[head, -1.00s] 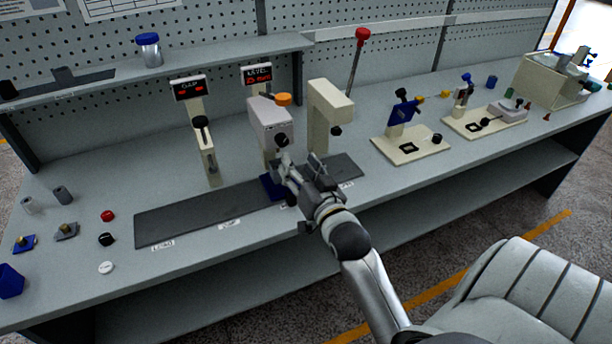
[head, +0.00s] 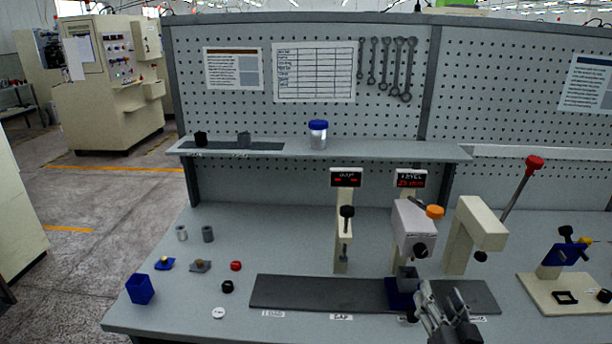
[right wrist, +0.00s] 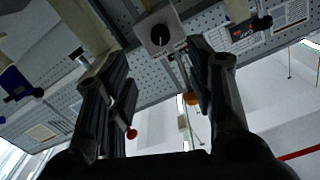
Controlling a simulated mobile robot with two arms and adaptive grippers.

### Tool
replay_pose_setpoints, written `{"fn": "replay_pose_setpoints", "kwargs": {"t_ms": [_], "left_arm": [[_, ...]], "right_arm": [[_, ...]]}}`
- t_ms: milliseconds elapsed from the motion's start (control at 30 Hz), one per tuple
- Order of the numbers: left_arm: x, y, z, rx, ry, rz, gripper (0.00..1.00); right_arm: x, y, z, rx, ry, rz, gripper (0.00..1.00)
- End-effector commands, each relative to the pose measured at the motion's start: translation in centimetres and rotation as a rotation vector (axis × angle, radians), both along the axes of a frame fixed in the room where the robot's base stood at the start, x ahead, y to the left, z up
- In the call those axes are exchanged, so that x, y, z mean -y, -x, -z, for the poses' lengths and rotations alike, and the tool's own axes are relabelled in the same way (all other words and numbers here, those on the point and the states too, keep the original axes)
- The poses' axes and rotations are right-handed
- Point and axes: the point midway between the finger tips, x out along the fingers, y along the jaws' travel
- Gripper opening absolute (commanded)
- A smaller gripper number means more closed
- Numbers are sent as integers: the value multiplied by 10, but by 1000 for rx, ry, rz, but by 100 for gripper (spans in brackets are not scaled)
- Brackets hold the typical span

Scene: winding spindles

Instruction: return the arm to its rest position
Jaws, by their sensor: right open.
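I cannot tell whether the gripper touches the blue base. Most of my right arm is below the head view. My left gripper is not in view.
A white head with an orange knob (head: 435,212) and a cream press (head: 478,232) with a red-tipped lever (head: 534,166) stand behind the gripper. A dark mat (head: 310,291) lies left. Small parts and a blue bin (head: 140,289) are at the bench's left end.

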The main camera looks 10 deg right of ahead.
Motion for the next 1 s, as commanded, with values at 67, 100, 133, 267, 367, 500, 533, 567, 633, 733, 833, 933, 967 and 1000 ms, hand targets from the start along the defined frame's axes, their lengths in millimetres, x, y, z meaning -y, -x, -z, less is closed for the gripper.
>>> {"fn": "replay_pose_setpoints", "kwargs": {"t_ms": [67,100,133,267,367,500,533,567,633,733,833,933,967,1000], "left_arm": [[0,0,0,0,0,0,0],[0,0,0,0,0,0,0],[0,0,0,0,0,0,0],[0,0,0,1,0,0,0],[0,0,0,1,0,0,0],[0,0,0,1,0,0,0],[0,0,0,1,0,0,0],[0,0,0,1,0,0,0],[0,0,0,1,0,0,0],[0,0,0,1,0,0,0],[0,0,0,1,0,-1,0],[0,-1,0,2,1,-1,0],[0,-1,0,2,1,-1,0],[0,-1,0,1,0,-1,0]], "right_arm": [[-8,2,11,-55,8,-17,49],[-14,5,19,-99,14,-31,49],[-19,7,27,-140,20,-44,49],[-51,30,72,-382,59,-124,49],[-76,60,106,-582,99,-201,49],[-104,108,142,-829,153,-306,49],[-108,119,148,-876,164,-327,49],[-112,128,153,-916,174,-345,49],[-120,151,163,-1010,197,-390,49],[-129,183,172,-1129,226,-449,49],[-137,213,179,-1239,253,-508,49],[-139,216,200,-1280,260,-525,49],[-139,214,208,-1282,259,-524,49],[-139,212,219,-1286,257,-525,49]]}}
